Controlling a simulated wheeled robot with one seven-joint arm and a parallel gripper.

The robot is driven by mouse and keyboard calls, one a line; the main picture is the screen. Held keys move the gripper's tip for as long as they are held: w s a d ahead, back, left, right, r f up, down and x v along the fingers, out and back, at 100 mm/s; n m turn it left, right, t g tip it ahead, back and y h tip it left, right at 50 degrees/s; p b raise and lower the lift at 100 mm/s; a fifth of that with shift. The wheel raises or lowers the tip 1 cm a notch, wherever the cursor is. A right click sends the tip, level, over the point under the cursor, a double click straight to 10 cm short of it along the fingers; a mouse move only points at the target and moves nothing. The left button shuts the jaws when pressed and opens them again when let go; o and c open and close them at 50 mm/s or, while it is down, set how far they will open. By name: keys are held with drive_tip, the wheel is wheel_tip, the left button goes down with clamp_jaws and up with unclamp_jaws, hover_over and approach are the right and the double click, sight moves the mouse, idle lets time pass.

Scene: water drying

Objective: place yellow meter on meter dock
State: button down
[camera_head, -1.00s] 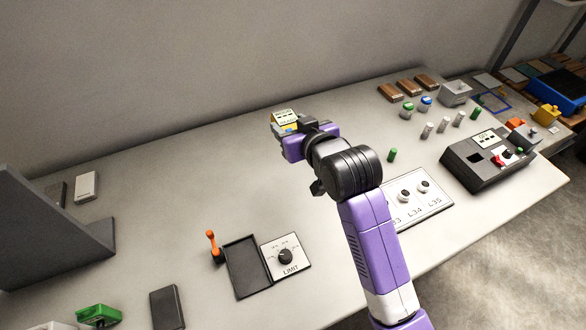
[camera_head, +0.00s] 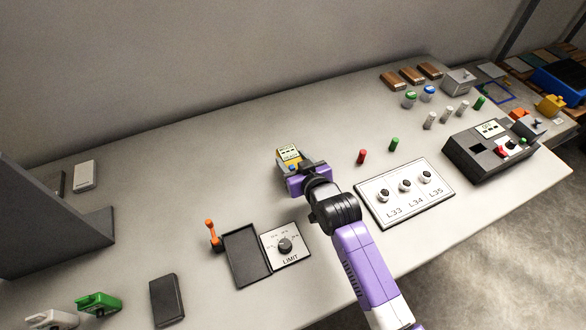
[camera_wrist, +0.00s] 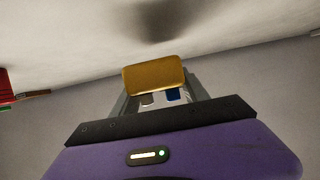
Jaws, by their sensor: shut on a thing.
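The yellow meter (camera_head: 289,153), with a pale display and a blue button, is held in my gripper (camera_head: 298,172), which is shut on it. In the wrist view the meter's yellow end (camera_wrist: 153,76) sticks out beyond the grey fingers of my gripper (camera_wrist: 158,100). The meter appears held above the table, with a dark shadow beyond it in the wrist view. A dark, shallow, rimmed tray (camera_head: 246,256), possibly the meter dock, lies empty to the lower left of my gripper, apart from the meter. No label on it shows.
A LIMIT dial plate (camera_head: 285,246) adjoins the tray on its right, and an orange-topped lever (camera_head: 212,234) stands on its left. A knob panel (camera_head: 405,192) and small red (camera_head: 362,157) and green (camera_head: 394,144) cylinders are right of my gripper.

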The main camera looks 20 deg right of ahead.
drive_tip(key=shift+f, duration=1.85)
drive_tip(key=shift+f, duration=0.1)
drive_tip(key=c, duration=0.6)
unclamp_jaws()
drive_tip(key=shift+f, duration=0.1)
drive_tip(key=shift+r, duration=0.25)
drive_tip(key=shift+s, duration=0.4)
drive_tip(key=v, duration=1.1)
drive_tip(key=shift+s+r, duration=0.1)
drive_tip(key=shift+r, duration=0.05)
